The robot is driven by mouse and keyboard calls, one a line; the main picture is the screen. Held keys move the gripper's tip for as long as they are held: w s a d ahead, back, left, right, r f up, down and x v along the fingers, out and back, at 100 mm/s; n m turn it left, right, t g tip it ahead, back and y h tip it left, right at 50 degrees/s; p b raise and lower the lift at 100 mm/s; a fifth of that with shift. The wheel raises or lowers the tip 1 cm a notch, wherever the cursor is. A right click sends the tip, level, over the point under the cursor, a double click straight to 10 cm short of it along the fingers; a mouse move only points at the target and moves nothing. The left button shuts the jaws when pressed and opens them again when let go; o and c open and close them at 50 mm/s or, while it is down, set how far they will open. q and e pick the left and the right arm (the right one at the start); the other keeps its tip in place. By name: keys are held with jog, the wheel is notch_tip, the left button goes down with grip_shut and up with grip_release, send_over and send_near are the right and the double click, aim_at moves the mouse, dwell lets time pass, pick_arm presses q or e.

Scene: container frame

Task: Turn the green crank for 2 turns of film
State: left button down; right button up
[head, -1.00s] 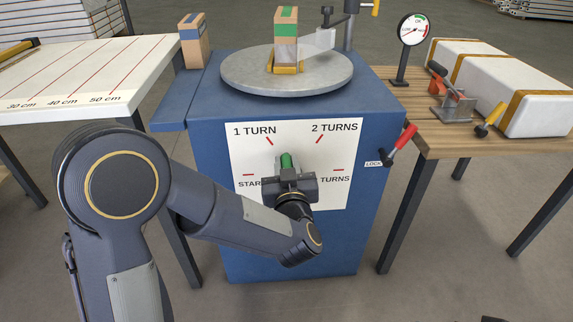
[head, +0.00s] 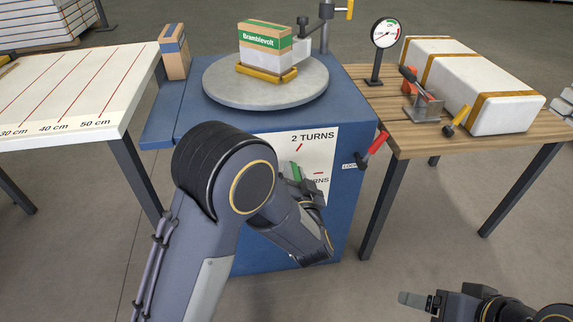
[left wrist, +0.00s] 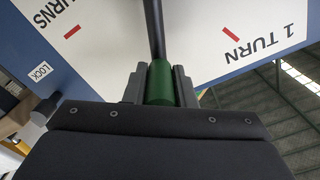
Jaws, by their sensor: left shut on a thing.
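The green crank handle (head: 296,172) stands out from the dial panel (head: 322,160) on the blue machine, below the "2 TURNS" label. My left gripper (head: 305,184) is shut on it; in the left wrist view the green grip (left wrist: 160,83) sits between both fingers. My left arm hides the panel's left part and the crank's hub. A carton with a green "Bramblevolt" label (head: 265,37) stands on the grey turntable (head: 225,85), its lower part wrapped in whitish film. My right gripper (head: 412,299) is at the lower right, away from everything; its finger gap is unclear.
A red lock lever (head: 373,148) sticks out at the panel's right. The wooden table (head: 415,140) at right holds a gauge (head: 386,35), a clamp (head: 422,105) and a white wrapped block (head: 475,85). A white measuring table (head: 90,85) stands at left.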

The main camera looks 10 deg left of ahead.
pick_arm(q)
jog(key=shift+w+d+f+m+p, duration=0.15)
jog(key=shift+d+f+m+p, duration=0.1)
jog(key=shift+d+m+p, duration=0.35)
jog(key=c, duration=1.2)
grip_release()
jog(key=p+v, duration=0.1)
jog(key=v, duration=0.6)
jog(key=shift+s, duration=0.4)
jog(key=shift+s+d, duration=0.1)
jog(key=shift+d, duration=0.05)
